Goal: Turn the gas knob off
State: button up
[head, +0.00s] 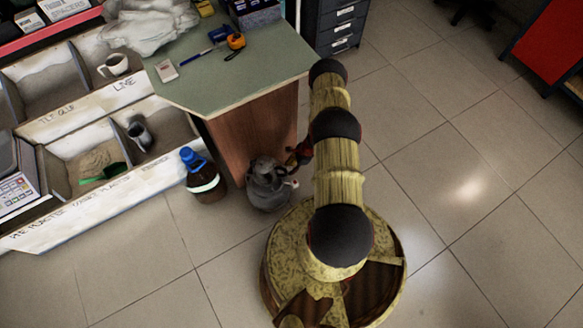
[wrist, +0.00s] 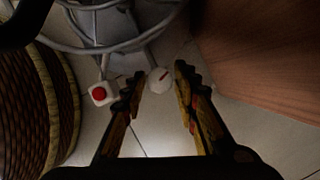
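The gas knob (wrist: 161,79) is a small white round dial with a red mark, at the upper middle of the wrist view. My gripper (wrist: 157,83) is open, with its two fingers on either side of the knob as seen from the wrist. I cannot tell how far the tips are from it or whether they touch it. In the head view a grey gas appliance (head: 266,186) stands on the floor beside the counter, and my gripper (head: 300,156) is at its upper right, partly hidden by my arm.
A white block with a red button (wrist: 100,94) sits left of the knob, near grey curved bars (wrist: 120,43). The wooden counter side (wrist: 258,55) is close on the right. A blue-capped bottle (head: 203,177) stands left of the appliance. Open tiled floor lies right.

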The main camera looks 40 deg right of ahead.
jog(key=c, duration=0.6)
grip_shut()
jog(key=shift+r+m+t+p, duration=0.15)
jog(key=shift+m+t+p, duration=0.15)
jog(key=shift+m+p, duration=0.8)
jog(key=shift+s+a+m+t+h+p, duration=0.1)
jog(key=shift+m+t+h+p, duration=0.2)
jog(key=shift+m+h+p, duration=0.65)
jog(key=shift+m+y, duration=0.25)
jog(key=shift+y, duration=0.1)
jog(key=o, duration=1)
grip_release()
